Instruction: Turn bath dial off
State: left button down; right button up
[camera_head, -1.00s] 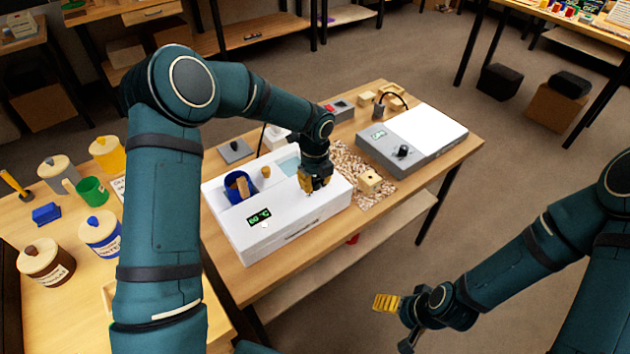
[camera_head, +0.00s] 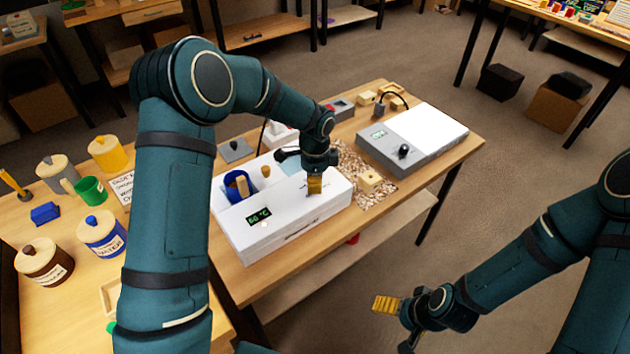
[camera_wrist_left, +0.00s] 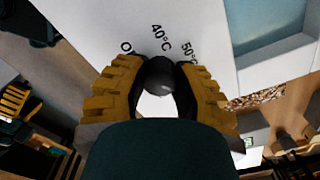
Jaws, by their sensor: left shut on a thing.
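The white bath (camera_head: 270,228) stands on the wooden bench, with a lit display (camera_head: 259,216) on its front that appears to read 60 °C. My left gripper (camera_head: 315,186) points down at the right part of the bath's top. In the left wrist view its yellow fingers (camera_wrist_left: 160,95) are shut on the dark round bath dial (camera_wrist_left: 160,76). Printed marks "40°C", "50°C" and a partly hidden one starting with "O" curve around the dial. The dial's pointer is hidden. My right gripper (camera_head: 393,310) hangs low at the right, away from the bench; its jaw opening is unclear.
A blue pot (camera_head: 238,186) sits in the bath's left end. A grey box with a black knob (camera_head: 404,151) and a white top stands to the right. Lidded jars stand on the left table.

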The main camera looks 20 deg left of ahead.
pick_arm(q)
jog(key=n, duration=0.4)
jog(key=shift+n, duration=0.3)
jog(key=n, duration=0.4)
jog(key=shift+n, duration=0.3)
jog(key=n, duration=0.4)
jog(key=shift+n, duration=0.3)
jog(key=n, duration=0.4)
jog(key=n+p, duration=0.1)
jog(key=n, duration=0.3)
jog(key=n+p, duration=0.2)
jog(key=n, duration=0.2)
jog(key=shift+n, duration=0.3)
jog(key=n+p, duration=0.2)
jog(key=n, duration=0.3)
jog(key=shift+n+p, duration=0.85)
jog(key=shift+n, duration=0.65)
pick_arm(e)
notch_tip(320, 180, up, 7)
jog(key=w, duration=0.2)
jog(key=shift+d+f+t, duration=0.15)
jog(key=shift+d+t, duration=0.05)
jog(key=shift+t, duration=0.1)
jog(key=shift+s, duration=0.1)
